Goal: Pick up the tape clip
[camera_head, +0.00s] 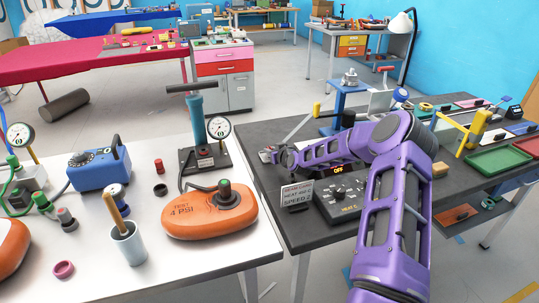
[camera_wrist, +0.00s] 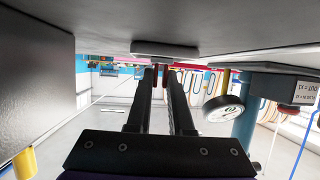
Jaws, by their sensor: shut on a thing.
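My gripper (camera_head: 270,156) is at the left edge of the dark grey workbench in the head view, low over its top. There the tape clip is too small to tell apart from my fingers. In the wrist view, which looks upside down, my two dark fingers (camera_wrist: 162,72) reach to a flat dark grey piece, which I take to be the tape clip (camera_wrist: 165,49). It lies close to the grey bench surface. The fingers are shut on it with a narrow gap between them, and their tips hide part of it.
The dark bench (camera_head: 262,205) holds a control box (camera_head: 345,200) and a small sign (camera_head: 297,194) close to my forearm. A blue pump (camera_head: 196,125) with a gauge and an orange inflatable (camera_head: 208,216) stand on the white table to the left. Green and red trays (camera_head: 497,160) lie right.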

